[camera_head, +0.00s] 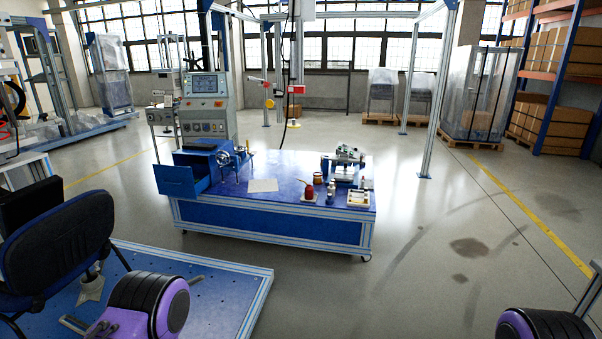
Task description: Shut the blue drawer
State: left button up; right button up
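The blue drawer (176,181) sticks out toward the front left from a blue cabinet (203,146) on the left end of a blue-topped workbench. It is pulled open, and its front panel faces me. The bench stands some way ahead of me, beyond reach of what shows of my arms. Purple and black parts of my own arms show at the bottom left and bottom right edges. Neither gripper's fingers are in view.
The workbench (270,221) also carries a paper sheet (263,185), a red bottle (309,190) and a metal device (346,163). A dark office chair (58,238) and a blue platform (222,290) stand at the left. A grey control console (206,105) stands behind the cabinet. The floor at right is open.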

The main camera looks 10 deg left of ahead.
aim_at(171, 179)
jog(key=i, duration=2.8)
jog(key=u, duration=1.85)
